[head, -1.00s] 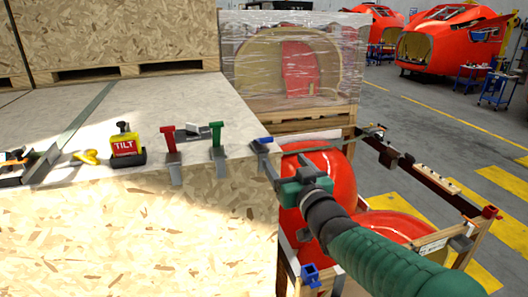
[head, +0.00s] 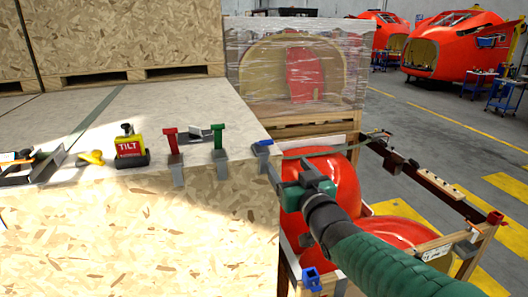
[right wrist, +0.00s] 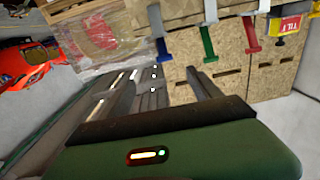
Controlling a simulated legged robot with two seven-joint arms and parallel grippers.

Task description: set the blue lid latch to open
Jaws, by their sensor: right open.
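The blue lid latch (head: 264,143) is at the right front corner of the crate top (head: 200,108). Its blue end sits low, near the lid edge, unlike the raised green and red ones. My right gripper (head: 275,169) is just below and right of it in the head view, fingers pointing at the crate corner. The gripper is open with nothing between its fingers. In the right wrist view the blue latch (right wrist: 158,24) shows beyond the spread fingers, apart from them. I cannot tell any contact from the head view. My left gripper is not in view.
A green latch (head: 218,136) and a red latch (head: 171,137) stand upright along the same edge. A yellow TILT indicator (head: 129,145) is further left. A red nosecone part (head: 335,178) in a wooden frame lies right of the crate, close to my right arm.

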